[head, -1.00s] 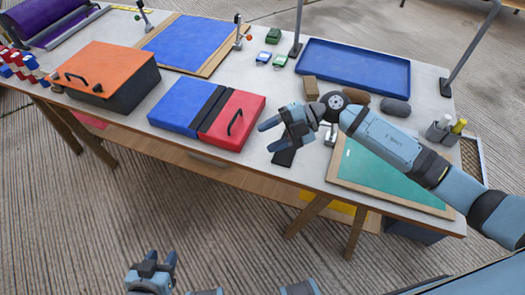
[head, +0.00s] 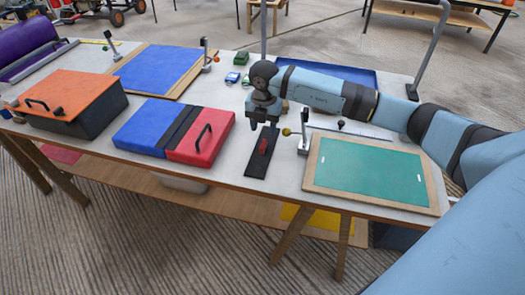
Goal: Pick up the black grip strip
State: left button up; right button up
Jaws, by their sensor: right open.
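A flat black strip (head: 257,169), likely the black grip strip, lies on the table between the red and blue box and the green board. A small red piece (head: 264,146) stands on its middle. My right gripper (head: 263,124) points down over the far part of the strip, with its open fingers just above and behind the red piece. I cannot tell whether it touches anything. The far end of the strip is partly hidden by the gripper. My left gripper is out of view.
The red and blue box (head: 205,136) with a black handle stands left of the strip. A lever with a yellow ball (head: 286,132) and a green board (head: 368,169) are at its right. A blue tray (head: 366,78) lies behind my right arm.

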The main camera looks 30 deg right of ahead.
aim_at(264, 144)
jog(key=f, duration=0.6)
jog(key=shift+s+a+f+b, duration=0.2)
jog(key=shift+s+b, duration=0.05)
jog(key=shift+b, duration=0.1)
grip_shut()
